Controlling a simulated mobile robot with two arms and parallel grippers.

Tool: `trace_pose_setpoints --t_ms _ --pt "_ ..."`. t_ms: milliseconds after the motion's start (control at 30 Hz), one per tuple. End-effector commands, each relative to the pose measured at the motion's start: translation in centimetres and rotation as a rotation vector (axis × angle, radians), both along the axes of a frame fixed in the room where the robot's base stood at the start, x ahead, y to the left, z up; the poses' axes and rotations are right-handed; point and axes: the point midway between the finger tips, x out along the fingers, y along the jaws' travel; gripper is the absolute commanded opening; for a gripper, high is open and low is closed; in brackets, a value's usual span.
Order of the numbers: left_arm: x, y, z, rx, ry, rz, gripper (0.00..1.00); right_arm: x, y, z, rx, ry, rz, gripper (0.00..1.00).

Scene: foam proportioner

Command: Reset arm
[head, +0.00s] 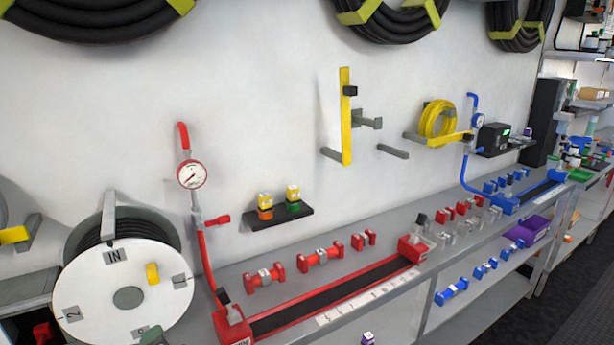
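Neither of my grippers shows in the head view. I cannot tell for sure which part is the arm. An upright yellow bar (346,118) with a black block near its top is on the wall, with grey brackets beside it. A red pipe with a white dial gauge (191,174) and a red lever handle (217,220) rises from a red base block (232,326) at the left end of the bench. A blue pipe with a gauge (478,121) stands at the far end.
A white hose reel (125,298) stands at left. The grey bench (345,262) bears several red fittings, a red-edged black track (330,296) and clear fittings. A black wall shelf (278,217) holds two small bottles. Open dark floor (585,312) lies at lower right.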

Motion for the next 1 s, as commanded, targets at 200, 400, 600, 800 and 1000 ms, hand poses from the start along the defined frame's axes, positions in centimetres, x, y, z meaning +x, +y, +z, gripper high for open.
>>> trace_pose_setpoints --t_ms 200,400,600,800,1000 --pt "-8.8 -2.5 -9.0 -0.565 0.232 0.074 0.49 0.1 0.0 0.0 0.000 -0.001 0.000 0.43" --pt "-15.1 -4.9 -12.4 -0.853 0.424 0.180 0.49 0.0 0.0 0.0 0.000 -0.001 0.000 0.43" --pt "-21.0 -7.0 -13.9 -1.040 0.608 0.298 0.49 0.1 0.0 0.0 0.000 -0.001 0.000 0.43" --pt "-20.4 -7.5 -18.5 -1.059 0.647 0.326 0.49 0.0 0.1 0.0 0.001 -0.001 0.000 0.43" --pt "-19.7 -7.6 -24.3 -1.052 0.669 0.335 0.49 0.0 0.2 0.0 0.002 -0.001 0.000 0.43"
